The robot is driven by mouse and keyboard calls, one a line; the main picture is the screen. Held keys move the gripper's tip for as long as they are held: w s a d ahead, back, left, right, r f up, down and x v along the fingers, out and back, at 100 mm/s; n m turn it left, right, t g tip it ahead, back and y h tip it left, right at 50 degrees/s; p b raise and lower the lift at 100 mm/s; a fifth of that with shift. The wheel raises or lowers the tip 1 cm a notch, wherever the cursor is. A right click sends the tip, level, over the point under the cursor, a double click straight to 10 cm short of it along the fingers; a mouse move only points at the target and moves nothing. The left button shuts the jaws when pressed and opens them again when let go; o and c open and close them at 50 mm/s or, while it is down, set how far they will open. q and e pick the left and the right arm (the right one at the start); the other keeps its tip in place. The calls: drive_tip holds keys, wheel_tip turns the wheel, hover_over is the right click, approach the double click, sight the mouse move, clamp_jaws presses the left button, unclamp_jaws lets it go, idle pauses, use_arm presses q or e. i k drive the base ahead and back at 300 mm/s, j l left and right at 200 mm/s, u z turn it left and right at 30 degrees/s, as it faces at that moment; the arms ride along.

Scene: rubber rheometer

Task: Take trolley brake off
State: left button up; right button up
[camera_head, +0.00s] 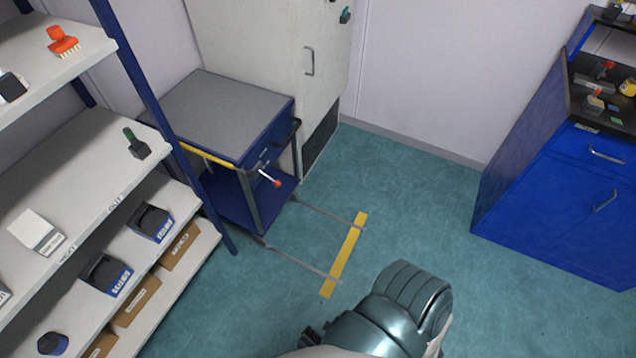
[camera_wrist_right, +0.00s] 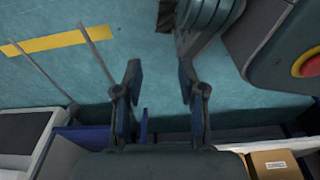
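The blue trolley (camera_head: 250,150) with a grey top (camera_head: 225,108) stands by the back wall in the head view. A yellow bar (camera_head: 208,156) runs along its top edge. A lever with a red tip (camera_head: 277,183) sticks out from its front, likely the brake; nothing touches it. My right gripper (camera_wrist_right: 160,75) is open and empty over the floor in the right wrist view. In the head view, part of my arm shows at the bottom, well apart from the trolley. My left gripper is not in view.
Two floor rails (camera_head: 300,260) run from the trolley to a yellow floor stripe (camera_head: 345,255). A shelf rack (camera_head: 80,165) with several items stands close at left. A tall pale cabinet (camera_head: 280,50) is behind the trolley. A blue cabinet (camera_head: 550,200) stands at right. The middle floor is clear.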

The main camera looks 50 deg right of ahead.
sight(277, 183)
drive_tip(key=z, duration=1.2)
